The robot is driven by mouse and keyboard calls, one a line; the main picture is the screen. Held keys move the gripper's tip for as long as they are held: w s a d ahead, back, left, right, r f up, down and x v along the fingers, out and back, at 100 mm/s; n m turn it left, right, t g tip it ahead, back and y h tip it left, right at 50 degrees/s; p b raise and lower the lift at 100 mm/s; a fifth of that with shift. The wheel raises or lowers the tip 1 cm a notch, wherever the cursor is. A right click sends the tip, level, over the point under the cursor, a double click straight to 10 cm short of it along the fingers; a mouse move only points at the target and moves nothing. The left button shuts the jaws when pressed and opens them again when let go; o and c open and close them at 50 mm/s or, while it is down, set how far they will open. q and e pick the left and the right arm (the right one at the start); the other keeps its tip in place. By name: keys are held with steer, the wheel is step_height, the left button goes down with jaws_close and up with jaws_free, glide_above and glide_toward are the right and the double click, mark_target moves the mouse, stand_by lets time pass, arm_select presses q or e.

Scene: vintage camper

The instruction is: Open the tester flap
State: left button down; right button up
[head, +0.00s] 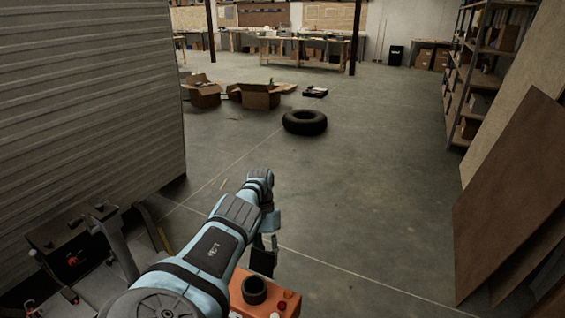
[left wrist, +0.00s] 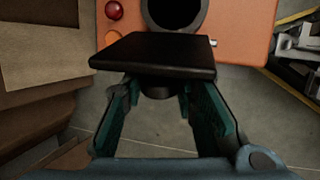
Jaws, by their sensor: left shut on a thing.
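The tester is an orange box (head: 268,297) with a dark round socket (head: 254,290) and a red button, low in the head view. It also shows at the top of the left wrist view (left wrist: 240,30), with the socket's dark opening (left wrist: 174,8) uncovered there. The tester flap is a flat black plate (left wrist: 152,53), also seen in the head view (head: 262,262), standing tilted up beside the socket. My left gripper (left wrist: 160,90) is at the flap, its fingers on either side of a dark knob under the plate. The fingertips are partly hidden by the plate.
A corrugated trailer wall (head: 90,90) rises at the left, with its hitch (head: 115,245) near the tester. Brown boards (head: 515,190) lean at the right. A tyre (head: 305,122) and open cardboard boxes (head: 260,97) lie farther off. The middle floor is clear.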

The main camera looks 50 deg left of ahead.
arm_select(q)
steer(key=shift+d+f, duration=0.15)
stand_by(0.3)
steer(key=c, duration=1.2)
jaws_free()
steer(key=shift+c, duration=0.2)
